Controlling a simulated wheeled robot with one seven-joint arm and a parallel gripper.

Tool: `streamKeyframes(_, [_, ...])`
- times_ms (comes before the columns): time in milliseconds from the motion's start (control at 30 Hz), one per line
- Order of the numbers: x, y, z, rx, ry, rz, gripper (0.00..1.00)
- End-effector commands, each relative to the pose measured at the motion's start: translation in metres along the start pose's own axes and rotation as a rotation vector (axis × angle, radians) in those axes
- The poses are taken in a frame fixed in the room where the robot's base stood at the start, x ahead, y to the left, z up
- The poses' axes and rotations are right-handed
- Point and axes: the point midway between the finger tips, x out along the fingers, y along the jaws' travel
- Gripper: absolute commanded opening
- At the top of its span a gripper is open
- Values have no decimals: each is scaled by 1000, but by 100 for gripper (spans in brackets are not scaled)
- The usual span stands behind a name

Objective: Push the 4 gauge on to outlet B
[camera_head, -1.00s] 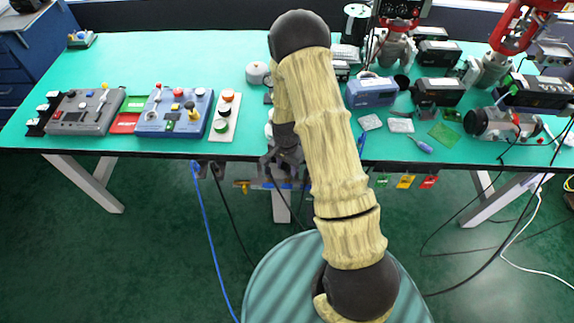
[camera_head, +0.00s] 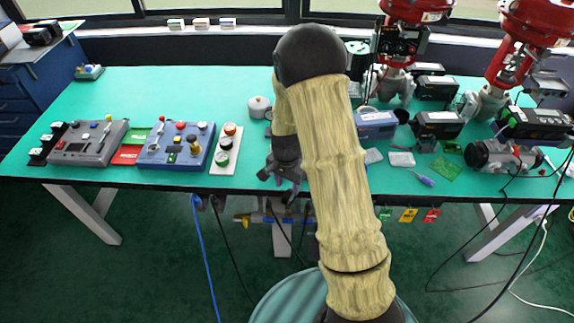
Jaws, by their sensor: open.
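My gripper (camera_head: 281,183) hangs open and empty over the front edge of the green table (camera_head: 215,90), right of the white plate with round buttons. My own arm hides part of the table behind it. Two red valve actuators, a nearer one (camera_head: 538,25) and a farther one (camera_head: 415,12), stand at the back right. A dark box-shaped unit (camera_head: 390,42) is mounted by the farther one. I cannot make out a gauge marked 4 or the outlet B label at this size.
Two control boxes, grey (camera_head: 85,145) and blue (camera_head: 178,145), stand at the left. A round grey-white object (camera_head: 259,106) stands left of my arm.

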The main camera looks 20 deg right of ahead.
Motion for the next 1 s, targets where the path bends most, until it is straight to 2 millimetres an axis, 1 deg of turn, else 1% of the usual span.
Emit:
streamKeyframes(33, [-10,-1,-1,0,4,-4,44])
streamKeyframes(300, [-61,-1,0,0,3,-3,44])
streamKeyframes(433, [-79,-1,-1,0,3,-3,44])
streamKeyframes(600, [-88,0,0,1,0,0,44])
streamKeyframes(1000, [-87,0,0,1,0,0,44])
